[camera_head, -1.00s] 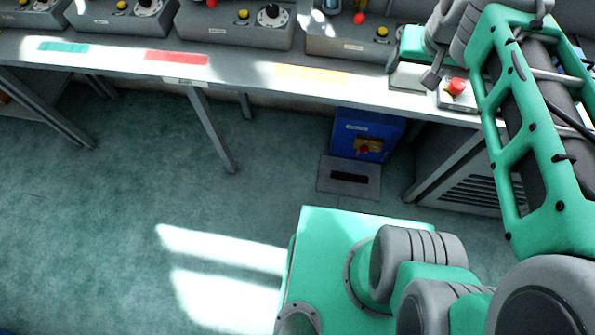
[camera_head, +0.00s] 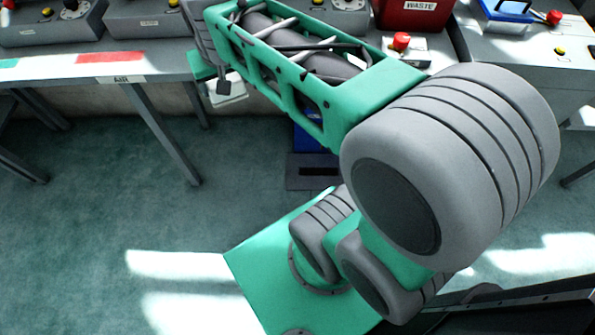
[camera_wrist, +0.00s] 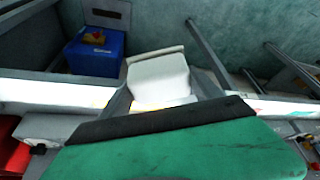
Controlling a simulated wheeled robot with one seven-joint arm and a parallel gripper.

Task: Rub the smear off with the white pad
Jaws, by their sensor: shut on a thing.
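The white pad (camera_wrist: 158,82) is between the two dark fingers of my gripper (camera_wrist: 159,66) in the wrist view, and the gripper is shut on it. In the head view the pad (camera_head: 230,92) shows as a pale block under my gripper (camera_head: 214,86), over the bench's front edge. The gap between pad and bench top cannot be judged. I cannot make out the smear; my arm and gripper cover part of the bench top (camera_head: 165,62). A faint yellow-orange band (camera_wrist: 147,104) shows just behind the pad in the wrist view.
Grey control boxes (camera_head: 150,24) line the bench's back. A red strip (camera_head: 110,57) lies on the bench. A red WASTE bin (camera_head: 413,14), a red button (camera_head: 401,41) and a blue tray (camera_head: 503,10) are at right. A blue box (camera_wrist: 95,54) stands below the bench.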

